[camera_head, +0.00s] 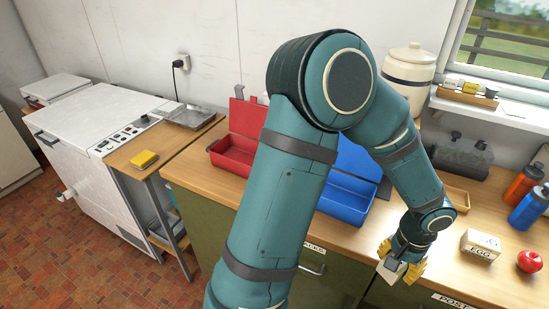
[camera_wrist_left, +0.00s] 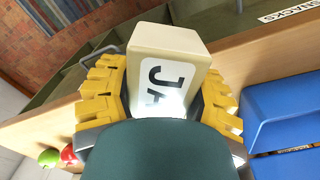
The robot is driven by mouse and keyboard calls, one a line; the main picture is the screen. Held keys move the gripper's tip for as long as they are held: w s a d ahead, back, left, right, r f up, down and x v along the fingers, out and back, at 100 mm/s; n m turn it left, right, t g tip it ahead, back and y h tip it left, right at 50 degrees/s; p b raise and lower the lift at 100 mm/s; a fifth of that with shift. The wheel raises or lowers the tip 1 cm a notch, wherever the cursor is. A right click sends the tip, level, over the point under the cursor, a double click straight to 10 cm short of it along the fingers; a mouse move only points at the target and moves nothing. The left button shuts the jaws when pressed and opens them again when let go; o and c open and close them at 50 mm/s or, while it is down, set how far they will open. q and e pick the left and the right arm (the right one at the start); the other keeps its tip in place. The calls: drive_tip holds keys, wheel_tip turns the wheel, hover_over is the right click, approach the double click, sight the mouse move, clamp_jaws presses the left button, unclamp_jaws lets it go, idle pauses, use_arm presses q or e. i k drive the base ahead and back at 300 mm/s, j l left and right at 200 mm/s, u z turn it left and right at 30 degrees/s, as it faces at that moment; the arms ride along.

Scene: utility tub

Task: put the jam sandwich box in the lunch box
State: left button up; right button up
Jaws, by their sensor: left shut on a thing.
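The jam sandwich box (camera_wrist_left: 166,42) is cream with a white label whose visible letters read "JA". My left gripper (camera_wrist_left: 160,95) is shut on it, with yellow fingers on both sides. In the head view my left gripper (camera_head: 401,266) holds the box (camera_head: 390,272) at the counter's front edge, mostly hidden by the fingers. Two open containers could be the lunch box: a red one (camera_head: 232,158) and a blue one (camera_head: 343,206), both left of the gripper. My arm hides part of both. The blue one also shows in the left wrist view (camera_wrist_left: 282,105). My right gripper is not in view.
An egg box (camera_head: 481,245), a red apple (camera_head: 529,262) and two bottles (camera_head: 523,183) stand right of the gripper. A wooden tray (camera_head: 457,197) and a striped jar (camera_head: 409,75) are behind. A yellow sponge-like block (camera_head: 144,159) lies on the left side table.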

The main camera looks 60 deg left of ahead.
sight(237, 155)
drive_tip(key=k+j, duration=0.15)
drive_tip(key=j, duration=0.25)
drive_tip(key=k+j, duration=0.15)
drive_tip(key=j, duration=0.25)
drive_tip(key=k+j, duration=0.1)
drive_tip(key=j, duration=0.25)
drive_tip(key=k+j, duration=0.15)
drive_tip(key=j, duration=0.25)
drive_tip(key=k+j, duration=0.15)
drive_tip(key=j, duration=0.25)
drive_tip(key=k+j, duration=0.15)
drive_tip(key=j, duration=0.25)
drive_tip(key=i+j, duration=0.2)
drive_tip(key=i, duration=0.25)
